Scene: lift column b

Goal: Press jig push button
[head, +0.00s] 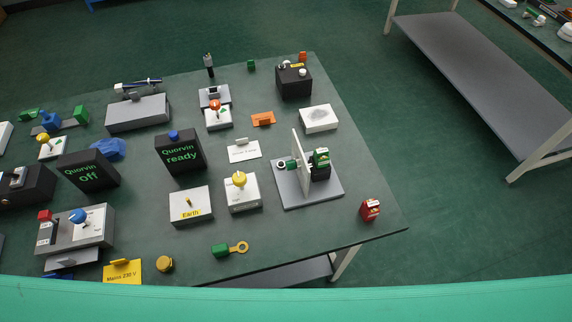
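What looks like the jig (327,196) stands at the right part of the dark table. It is a grey base plate with an upright pale panel (302,166) on it. A small round part with a black-and-white end (282,165) and a green body sticks out of the panel's left face; it may be the push button, but it is too small to be sure. A black block with a green part (321,157) sits right of the panel. Neither of my grippers is in view, and nothing touches the jig.
Left of the jig stand a yellow-knobbed box (243,198), an "Earth" box (191,207) and a black "Quorvin ready" display (181,153). A red padlock-like item (370,210) lies near the table's right edge. A green-tagged yellow ring (238,248) lies in front.

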